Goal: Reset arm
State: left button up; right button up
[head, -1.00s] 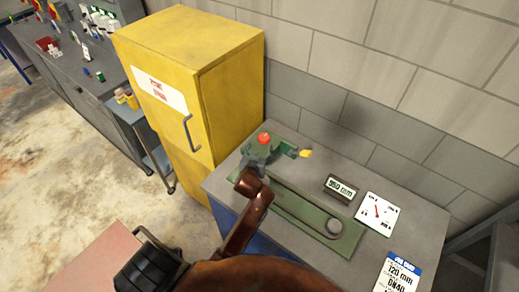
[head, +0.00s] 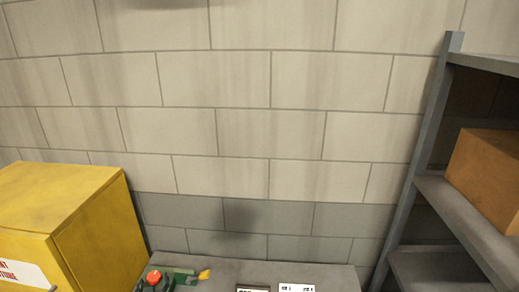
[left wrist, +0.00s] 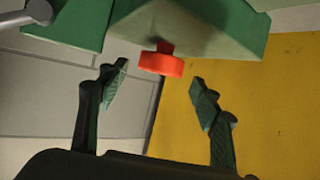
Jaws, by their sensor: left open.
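My left gripper (left wrist: 159,76) is open in the left wrist view, its two green fingers spread apart. In the head view the red knob (head: 154,277) and green fixture (head: 180,275), with a yellow tip, sit at the bottom edge, mostly cut off. I cannot clearly make out the left gripper there. My right gripper is in neither view.
A yellow cabinet (head: 75,215) stands left of the grey bench (head: 225,270). A grey shelf rack (head: 415,165) with an orange-brown box (head: 487,172) stands at right. A block wall (head: 270,120) closes off the back. A small dark display and a white card are cut off below.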

aim_at(154, 277)
pick_arm(q)
jog(key=x, duration=0.4)
jog(key=shift+w, duration=0.1)
jog(key=shift+r+p, duration=0.1)
jog(key=shift+p, duration=0.2)
